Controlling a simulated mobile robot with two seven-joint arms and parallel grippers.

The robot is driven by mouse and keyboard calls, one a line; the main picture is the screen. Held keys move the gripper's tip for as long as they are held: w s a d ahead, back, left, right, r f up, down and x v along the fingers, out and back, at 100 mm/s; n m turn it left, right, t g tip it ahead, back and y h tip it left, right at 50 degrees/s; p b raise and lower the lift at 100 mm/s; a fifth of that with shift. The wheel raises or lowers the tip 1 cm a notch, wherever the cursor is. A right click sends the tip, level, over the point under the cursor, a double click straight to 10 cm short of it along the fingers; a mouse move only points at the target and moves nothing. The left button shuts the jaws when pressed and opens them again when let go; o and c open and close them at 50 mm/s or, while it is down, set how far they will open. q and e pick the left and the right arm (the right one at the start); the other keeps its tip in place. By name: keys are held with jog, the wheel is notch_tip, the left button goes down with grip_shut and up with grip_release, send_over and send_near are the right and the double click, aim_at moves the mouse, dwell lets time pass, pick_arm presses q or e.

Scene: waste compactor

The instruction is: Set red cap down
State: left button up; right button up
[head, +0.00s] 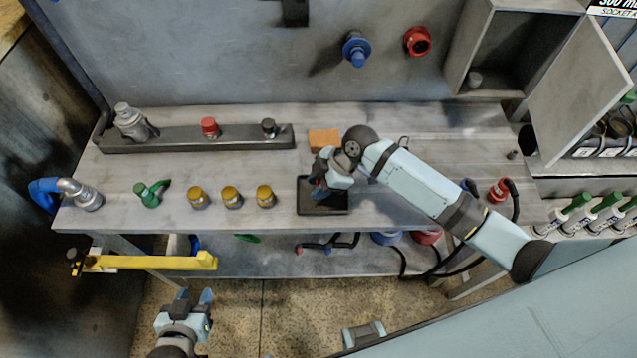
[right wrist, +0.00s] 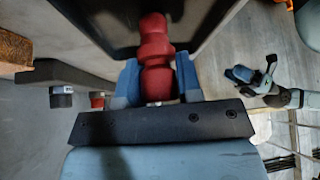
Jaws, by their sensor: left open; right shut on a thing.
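The red cap (right wrist: 156,58) is clasped between the blue fingers of my right gripper (right wrist: 158,80) in the right wrist view. In the head view my right gripper (head: 319,187) points down over the black tray (head: 325,210) on the workbench, and the cap is hidden by the gripper there. The tray's dark surface (right wrist: 115,18) also shows behind the cap in the right wrist view. I cannot tell whether the cap touches the tray. My left gripper (head: 193,297) is open and empty, in front of the bench; it also shows in the right wrist view (right wrist: 253,76).
A brown block (head: 324,140) lies just behind the tray. A grey rail (head: 180,143) at the back left bears fittings, one with a red top (head: 209,127). Several yellow-topped fittings (head: 232,196) and a green one (head: 151,194) stand left of the tray.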

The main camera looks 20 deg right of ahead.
jog(key=shift+f, duration=0.15)
jog(key=o, duration=0.9)
jog(key=shift+r, duration=0.3)
jog(key=b+v, duration=0.1)
jog(key=v, duration=1)
jog(key=shift+d+r, duration=0.2)
jog(key=shift+r, duration=0.15)
